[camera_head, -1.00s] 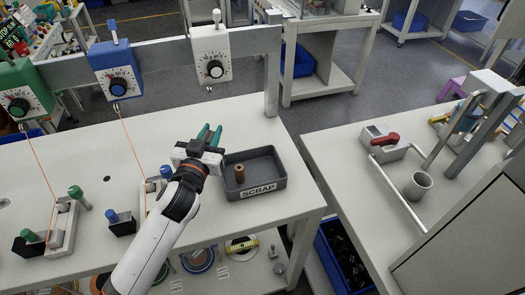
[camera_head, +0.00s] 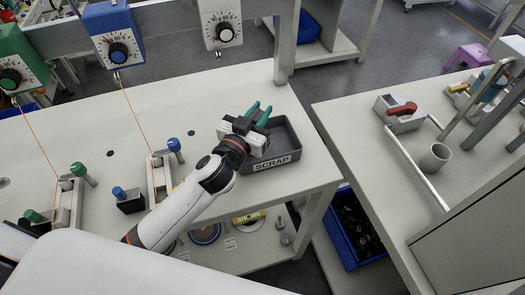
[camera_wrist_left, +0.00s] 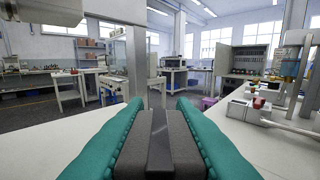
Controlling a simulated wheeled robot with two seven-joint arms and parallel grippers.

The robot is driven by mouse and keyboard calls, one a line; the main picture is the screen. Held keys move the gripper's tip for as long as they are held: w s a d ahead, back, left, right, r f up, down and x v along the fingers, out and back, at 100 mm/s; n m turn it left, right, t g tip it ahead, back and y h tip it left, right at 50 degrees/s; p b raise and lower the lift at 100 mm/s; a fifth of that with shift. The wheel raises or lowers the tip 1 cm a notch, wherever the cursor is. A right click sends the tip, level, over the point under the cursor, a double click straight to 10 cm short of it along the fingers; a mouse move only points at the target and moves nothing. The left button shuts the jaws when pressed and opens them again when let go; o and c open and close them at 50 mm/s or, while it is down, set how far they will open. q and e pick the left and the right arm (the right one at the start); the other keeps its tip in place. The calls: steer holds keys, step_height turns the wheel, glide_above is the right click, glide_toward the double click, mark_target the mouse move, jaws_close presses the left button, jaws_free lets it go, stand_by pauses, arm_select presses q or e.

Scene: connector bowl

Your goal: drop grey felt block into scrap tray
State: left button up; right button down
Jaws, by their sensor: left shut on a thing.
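My left gripper (camera_head: 257,113) has teal fingers and reaches level over the left part of the scrap tray. In the left wrist view its fingers (camera_wrist_left: 160,132) are shut on the grey felt block (camera_wrist_left: 160,145), which fills the space between them. The block cannot be made out in the head view. The scrap tray (camera_head: 291,137) is a dark grey open box with a SCRAP label on its front, near the right end of the white bench. The gripper hides part of its inside. My right gripper is out of view.
A metal post (camera_head: 286,45) rises at the bench's back right corner, behind the tray. A gap separates this bench from the right bench (camera_head: 365,140), which holds a grey cup (camera_head: 433,158). Small fixtures with colored knobs (camera_head: 78,170) stand to the left.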

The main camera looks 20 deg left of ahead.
arm_select(q)
steer(key=shift+f, duration=0.15)
steer(key=o, duration=1)
steer(key=shift+o, duration=0.2)
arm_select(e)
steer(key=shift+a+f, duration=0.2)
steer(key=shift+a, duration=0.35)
arm_select(q)
steer(key=shift+s, duration=0.1)
steer(key=shift+s+f, duration=0.1)
steer(key=shift+s, duration=0.15)
steer(key=s+b, duration=0.1)
steer(key=s, duration=0.2)
steer(key=s+a+b, duration=0.1)
steer(key=s, duration=0.3)
steer(key=s+a, duration=0.1)
steer(key=s, duration=0.2)
steer(key=shift+s+b, duration=0.15)
steer(key=shift+b, duration=0.25)
steer(key=shift+s+a, duration=0.1)
steer(key=shift+s, duration=0.35)
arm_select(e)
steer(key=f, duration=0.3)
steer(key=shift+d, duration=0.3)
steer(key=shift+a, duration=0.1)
